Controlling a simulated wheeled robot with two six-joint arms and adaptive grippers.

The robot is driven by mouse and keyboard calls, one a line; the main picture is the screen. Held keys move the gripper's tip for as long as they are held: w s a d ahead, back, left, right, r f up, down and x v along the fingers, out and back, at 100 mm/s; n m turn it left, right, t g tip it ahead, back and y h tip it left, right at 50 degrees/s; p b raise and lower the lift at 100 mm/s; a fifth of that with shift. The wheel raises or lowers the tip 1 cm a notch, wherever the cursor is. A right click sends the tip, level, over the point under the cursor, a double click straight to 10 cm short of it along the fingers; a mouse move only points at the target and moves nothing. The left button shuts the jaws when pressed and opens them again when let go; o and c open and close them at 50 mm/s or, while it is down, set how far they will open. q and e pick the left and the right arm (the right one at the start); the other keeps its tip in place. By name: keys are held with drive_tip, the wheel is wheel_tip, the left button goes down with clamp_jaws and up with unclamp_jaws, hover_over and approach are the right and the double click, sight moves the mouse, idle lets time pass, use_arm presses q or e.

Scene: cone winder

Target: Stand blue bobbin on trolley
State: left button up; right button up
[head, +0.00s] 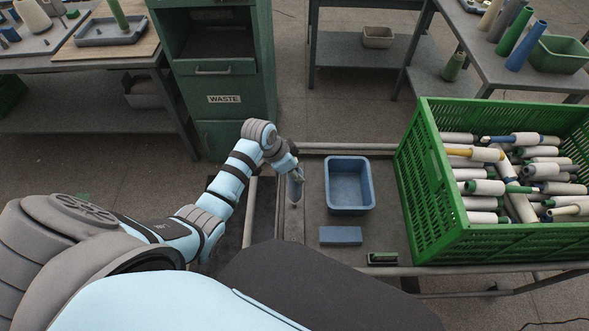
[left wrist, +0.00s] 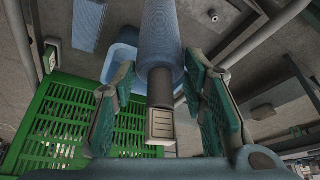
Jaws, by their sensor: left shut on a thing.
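My left gripper (head: 295,183) is over the left end of the grey trolley (head: 386,228), left of the blue tray, in the head view. In the left wrist view, my left gripper (left wrist: 160,78) is shut on the blue bobbin (left wrist: 160,40), with a green-padded finger on each side. The bobbin is a smooth blue tube with a narrower dark end towards the wrist. In the head view the bobbin is too small and covered to make out well. I cannot tell whether it touches the trolley top. My right gripper is not in view.
A green waste cabinet (head: 225,110) stands beyond. Bare top shows between tray and crate.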

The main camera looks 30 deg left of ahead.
use_arm(q)
drive_tip(key=shift+f+b, duration=0.45)
drive_tip(key=shift+f, duration=0.4)
drive_tip(key=shift+w+r, duration=0.1)
drive_tip(key=shift+w, duration=0.05)
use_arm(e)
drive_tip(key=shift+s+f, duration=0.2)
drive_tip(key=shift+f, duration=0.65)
use_arm(q)
drive_tip(key=shift+s+f, duration=0.2)
drive_tip(key=shift+f, duration=0.35)
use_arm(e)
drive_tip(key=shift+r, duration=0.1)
use_arm(q)
drive_tip(key=shift+p, duration=0.4)
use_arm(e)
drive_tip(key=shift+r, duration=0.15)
use_arm(q)
drive_tip(key=shift+p, duration=0.3)
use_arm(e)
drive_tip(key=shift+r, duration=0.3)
